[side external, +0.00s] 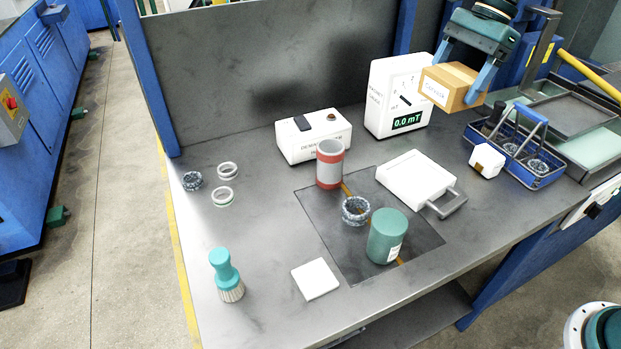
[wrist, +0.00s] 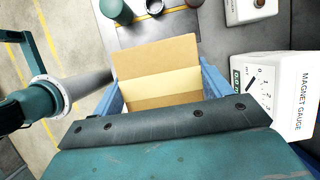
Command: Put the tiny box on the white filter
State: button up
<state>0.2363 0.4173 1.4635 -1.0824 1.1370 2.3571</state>
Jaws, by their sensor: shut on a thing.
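My gripper (side external: 461,74) is at the upper right in the side view, with blue fingers shut on a small brown cardboard box (side external: 451,88). The box has a white label on its front and is held above the bench, right of the magnet gauge. In the wrist view the cardboard box (wrist: 160,82) fills the space between the blue fingers (wrist: 163,90). A flat white square (side external: 315,279), which looks like the white filter, lies on the bench's front left part. A small white cube with a brown patch (side external: 487,161) stands below the held box.
A blue caddy (side external: 543,180) with dark rings stands right of the cube. The white magnet gauge (side external: 385,110) stands close left of the held box. A green cylinder (side external: 387,240), a white handled case (side external: 413,181), a red-grey cylinder (side external: 329,170) and a teal brush (side external: 226,272) surround the middle.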

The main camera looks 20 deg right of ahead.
notch_tip(320, 180, down, 16)
jog(key=shift+r, duration=0.15)
dwell(0.5)
jog(key=shift+f, duration=2.1)
jog(key=shift+f, duration=0.2)
jog(key=o, duration=1.1)
jog(key=shift+r, duration=0.15)
jog(key=v, duration=1.2)
